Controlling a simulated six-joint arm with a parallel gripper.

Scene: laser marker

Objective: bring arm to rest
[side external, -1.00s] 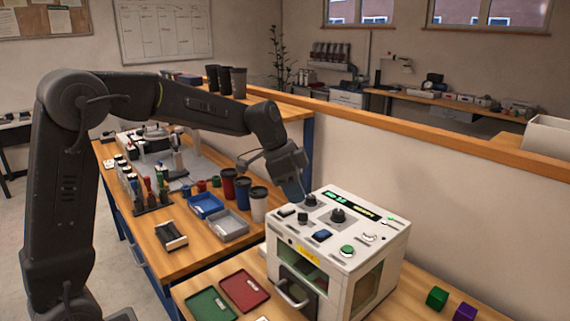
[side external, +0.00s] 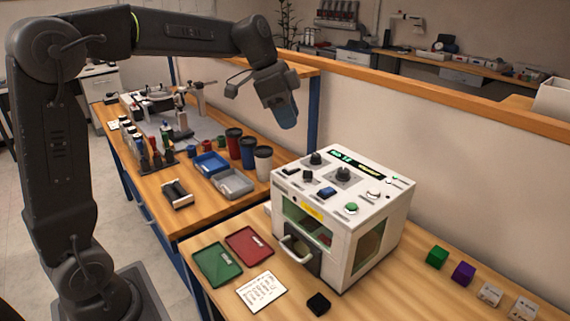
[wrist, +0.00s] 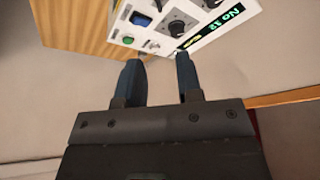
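My gripper (side external: 284,118) hangs in the air above and behind the white laser marker (side external: 375,236), clear of it, with its fingers pointing down. In the wrist view its two blue-grey fingers (wrist: 159,80) are apart, with only bare wall between them, so it is open and empty. The top panel of the laser marker (wrist: 165,25) shows upside down beyond the fingertips, with knobs, buttons and a lit green display. In the side view the marker's front has a window and a handle.
Green (side external: 216,264) and red trays lie before the marker, near a paper card and a black block (side external: 318,303). Green and purple cubes (side external: 462,273) sit to its right.

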